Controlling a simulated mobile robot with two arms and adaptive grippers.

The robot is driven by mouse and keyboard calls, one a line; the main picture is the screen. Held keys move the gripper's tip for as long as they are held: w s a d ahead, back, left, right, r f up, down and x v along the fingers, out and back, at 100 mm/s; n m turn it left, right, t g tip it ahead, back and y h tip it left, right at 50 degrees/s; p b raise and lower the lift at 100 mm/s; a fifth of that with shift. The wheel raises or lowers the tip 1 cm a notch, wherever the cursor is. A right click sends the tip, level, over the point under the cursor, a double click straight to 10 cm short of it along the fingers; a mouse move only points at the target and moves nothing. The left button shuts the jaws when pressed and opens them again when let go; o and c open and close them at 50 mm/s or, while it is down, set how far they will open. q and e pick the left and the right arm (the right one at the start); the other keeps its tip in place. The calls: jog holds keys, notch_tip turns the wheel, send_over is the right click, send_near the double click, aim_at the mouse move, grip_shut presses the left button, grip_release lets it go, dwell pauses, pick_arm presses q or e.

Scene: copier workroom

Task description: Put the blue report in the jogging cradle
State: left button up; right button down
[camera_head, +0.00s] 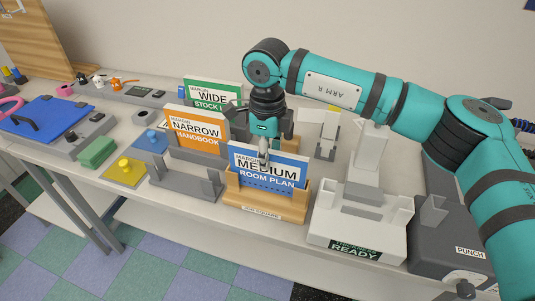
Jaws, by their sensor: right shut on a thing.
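The blue report (285,172), labelled MEDIUM ROOM PLAN, stands upright in the wooden jogging cradle (262,202) near the front edge of the counter. Its lower edge is hidden behind the cradle's front wall, so I cannot tell whether it touches the bottom. My right gripper (264,152) comes down from above and is shut on the report's top edge, near the middle. One finger shows over the front cover; the other is hidden behind the report. My left gripper is not in view.
An orange report (193,133) and a green report (212,92) stand upright to the left and behind. An empty grey holder (187,185) is left of the cradle. A white machine labelled READY (355,235) and a dark punch (452,250) stand to the right.

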jog(key=shift+f+b, duration=0.65)
jog(key=shift+f, duration=0.25)
jog(key=c, duration=1.2)
grip_release()
notch_tip(320, 180, up, 12)
jog(key=shift+r, duration=0.1)
